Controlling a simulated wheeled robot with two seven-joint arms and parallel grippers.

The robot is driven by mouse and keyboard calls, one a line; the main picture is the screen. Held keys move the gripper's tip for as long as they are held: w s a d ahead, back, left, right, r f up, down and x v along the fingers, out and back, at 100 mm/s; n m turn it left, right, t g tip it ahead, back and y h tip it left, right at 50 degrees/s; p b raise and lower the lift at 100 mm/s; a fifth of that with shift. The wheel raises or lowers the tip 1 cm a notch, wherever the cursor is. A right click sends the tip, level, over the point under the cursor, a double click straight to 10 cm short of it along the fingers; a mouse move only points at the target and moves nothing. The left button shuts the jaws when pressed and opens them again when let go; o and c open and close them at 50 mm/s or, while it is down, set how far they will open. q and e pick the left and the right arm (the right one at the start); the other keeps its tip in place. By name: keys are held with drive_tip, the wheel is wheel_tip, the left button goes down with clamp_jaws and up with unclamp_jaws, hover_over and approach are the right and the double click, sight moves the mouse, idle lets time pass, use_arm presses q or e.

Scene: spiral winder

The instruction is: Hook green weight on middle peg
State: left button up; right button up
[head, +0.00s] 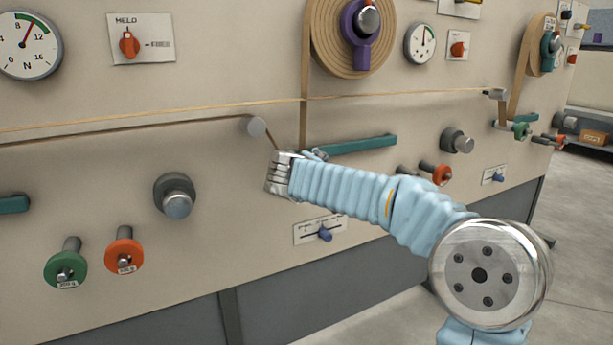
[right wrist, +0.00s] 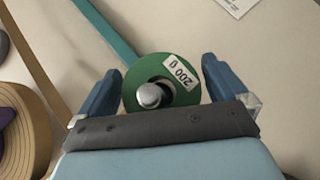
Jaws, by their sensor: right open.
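The green weight (right wrist: 138,77), labelled 200 g, sits around a shiny round-ended peg (right wrist: 151,96) in the right wrist view. My right gripper (right wrist: 157,76) is open, with one blue finger on each side of the weight. I see a small gap at both fingers. In the head view my right arm reaches to the panel near the left end of the middle teal bar (head: 355,146) and hides this weight. Other green weights show at the lower left (head: 55,272) and far right (head: 519,131) of the head view. My left gripper is not in view.
Orange weights hang at the left (head: 123,255) and right of my arm (head: 441,174). Grey knobs (head: 177,203) stick out of the panel. A tan band (head: 190,112) runs across it. A wooden spool (head: 325,50) with a purple hub is above my arm.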

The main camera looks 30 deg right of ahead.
drive_tip(key=shift+w+d+f, duration=0.2)
drive_tip(key=shift+w+d, duration=0.15)
